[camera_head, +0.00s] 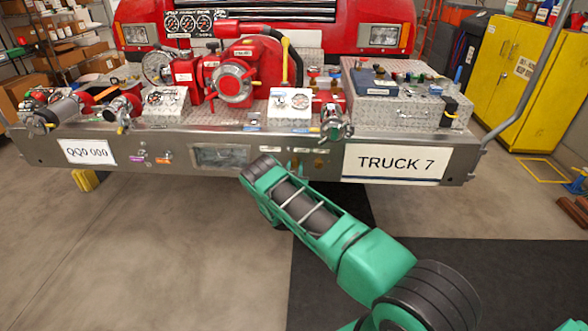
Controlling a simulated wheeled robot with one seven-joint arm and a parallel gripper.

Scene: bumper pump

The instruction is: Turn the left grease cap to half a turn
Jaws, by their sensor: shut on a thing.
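My green arm reaches from the lower right up to the bumper face. Its end, with my gripper (291,168), is small and partly covered by the arm, close against the bumper's front panel right of the small window. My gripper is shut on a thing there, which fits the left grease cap. The cap itself is hidden, so its turn cannot be read. A small brass-coloured round fitting (318,163) shows just to the right, left of the TRUCK 7 plate.
The steel bumper (400,138) carries a red pump (235,72), gauges, valves and hose fittings above my gripper. The TRUCK 7 plate (395,163) is close on the right. A yellow cabinet (503,70) stands at the right. Open floor lies in front on the left.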

